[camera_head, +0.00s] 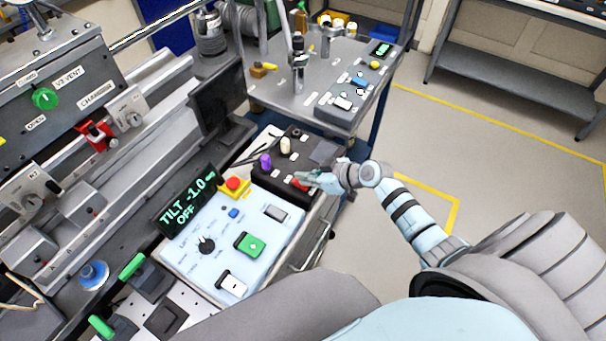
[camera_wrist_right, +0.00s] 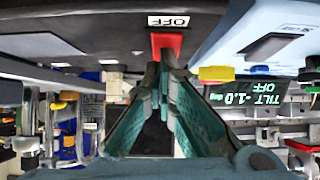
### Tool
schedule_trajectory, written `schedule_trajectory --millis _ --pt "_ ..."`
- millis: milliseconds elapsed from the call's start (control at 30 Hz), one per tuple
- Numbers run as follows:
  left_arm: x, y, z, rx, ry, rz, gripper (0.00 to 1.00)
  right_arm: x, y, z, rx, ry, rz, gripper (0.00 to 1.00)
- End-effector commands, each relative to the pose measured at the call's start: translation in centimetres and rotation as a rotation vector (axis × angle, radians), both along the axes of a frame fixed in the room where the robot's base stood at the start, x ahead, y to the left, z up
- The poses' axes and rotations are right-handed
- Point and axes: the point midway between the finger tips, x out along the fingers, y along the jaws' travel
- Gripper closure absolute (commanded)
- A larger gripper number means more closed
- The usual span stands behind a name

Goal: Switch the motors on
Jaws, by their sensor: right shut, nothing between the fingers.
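A dark control box (camera_head: 270,178) carries a red switch (camera_head: 299,185), a purple knob (camera_head: 266,160) and a pale knob (camera_head: 286,145). My right gripper (camera_head: 312,180) is shut and empty, with its fingertips right at the red switch. In the right wrist view the red switch (camera_wrist_right: 167,41) sits just past the closed fingertips (camera_wrist_right: 165,62), beside a label reading OFF (camera_wrist_right: 168,21). I cannot tell whether they touch. The display (camera_head: 185,205) on the neighbouring panel reads TILT -1.0 and OFF. My left gripper is not in view.
The pale blue panel (camera_head: 192,272) beside the box holds a red button on yellow (camera_head: 234,184), a green button (camera_head: 250,245) and a white rocker (camera_head: 232,284). A grey table (camera_head: 275,95) with another control box (camera_head: 335,112) stands behind. Open floor (camera_head: 480,165) lies right.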

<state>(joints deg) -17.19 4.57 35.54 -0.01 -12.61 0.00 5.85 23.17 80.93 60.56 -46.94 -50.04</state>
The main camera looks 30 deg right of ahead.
Motion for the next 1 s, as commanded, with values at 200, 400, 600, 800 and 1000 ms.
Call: schedule_trajectory --millis 200,400,600,800,1000 --pt "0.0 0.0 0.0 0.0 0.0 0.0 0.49 0.0 0.0 0.0 -0.001 0.001 0.0 1.0" --pt "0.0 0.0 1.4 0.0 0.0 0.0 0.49 -0.1 -0.1 1.5 -0.001 0.0 0.002 1.0" --pt "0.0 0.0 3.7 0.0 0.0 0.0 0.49 -1.4 -0.9 5.0 -0.007 -0.001 0.006 1.0" --pt "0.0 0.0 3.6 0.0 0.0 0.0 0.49 -4.9 -3.0 7.2 -0.007 0.002 0.008 1.0" --pt "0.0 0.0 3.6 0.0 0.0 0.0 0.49 -7.2 -4.2 8.9 -0.004 0.0 0.006 1.0"
